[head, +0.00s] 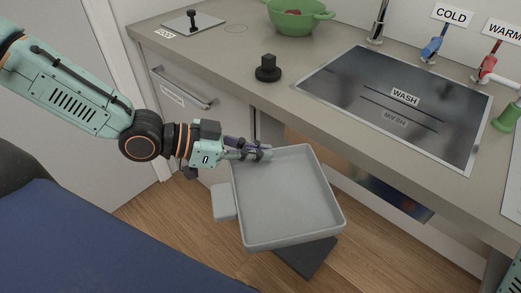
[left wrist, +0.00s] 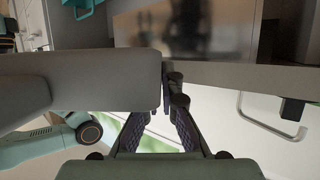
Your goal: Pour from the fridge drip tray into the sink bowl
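The grey drip tray (head: 290,205) is a shallow square pan with a tab on its left side. It is in front of the counter, above the floor, and looks roughly level and empty. My left gripper (head: 262,153) is at its back left corner, with the fingers closed on the rim. In the left wrist view the fingers (left wrist: 162,112) meet at the grey tray wall (left wrist: 80,80). The sink bowl (head: 400,105), with a WASH label, is set in the counter to the right of and beyond the tray. My right gripper is out of view.
A black knob (head: 267,68) stands on the counter (head: 225,60) between the tray and a green pot (head: 297,15). Blue COLD (head: 432,48) and red WARM (head: 488,66) taps stand behind the sink. A green object (head: 508,117) is at the right. A drawer handle (head: 185,92) sticks out at left.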

